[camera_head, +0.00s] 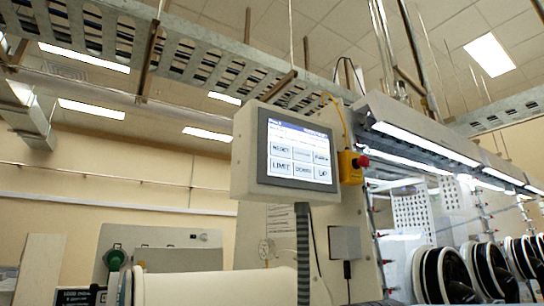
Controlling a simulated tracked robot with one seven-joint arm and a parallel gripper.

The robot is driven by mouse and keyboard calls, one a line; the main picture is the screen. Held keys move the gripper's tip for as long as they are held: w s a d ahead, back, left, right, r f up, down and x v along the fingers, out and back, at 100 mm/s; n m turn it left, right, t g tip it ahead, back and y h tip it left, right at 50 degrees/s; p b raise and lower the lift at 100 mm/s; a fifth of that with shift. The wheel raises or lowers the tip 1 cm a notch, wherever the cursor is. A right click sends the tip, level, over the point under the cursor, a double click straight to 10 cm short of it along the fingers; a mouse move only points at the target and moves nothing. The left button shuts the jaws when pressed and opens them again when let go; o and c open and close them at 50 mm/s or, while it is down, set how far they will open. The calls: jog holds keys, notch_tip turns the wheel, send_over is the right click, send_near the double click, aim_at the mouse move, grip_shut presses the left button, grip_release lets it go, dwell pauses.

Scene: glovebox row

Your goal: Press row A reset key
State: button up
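A grey-white control panel (243,155) with a lit touch screen (300,187) hangs at the middle of the view, facing me and angled slightly. The screen has a dark blue bar along its top and two rows of pale keys. The upper left key (281,149) has a blurred label that looks like RESET. The lower left key (281,167) seems to read LIMIT and the lower right key (322,174) seems to read UP. I cannot make out any row A marking. My gripper is not in view.
Gloveboxes with round black-and-white ports (443,275) run off to the right. A perforated cable tray (190,55) crosses overhead. A dark ribbed post (303,250) stands below the panel.

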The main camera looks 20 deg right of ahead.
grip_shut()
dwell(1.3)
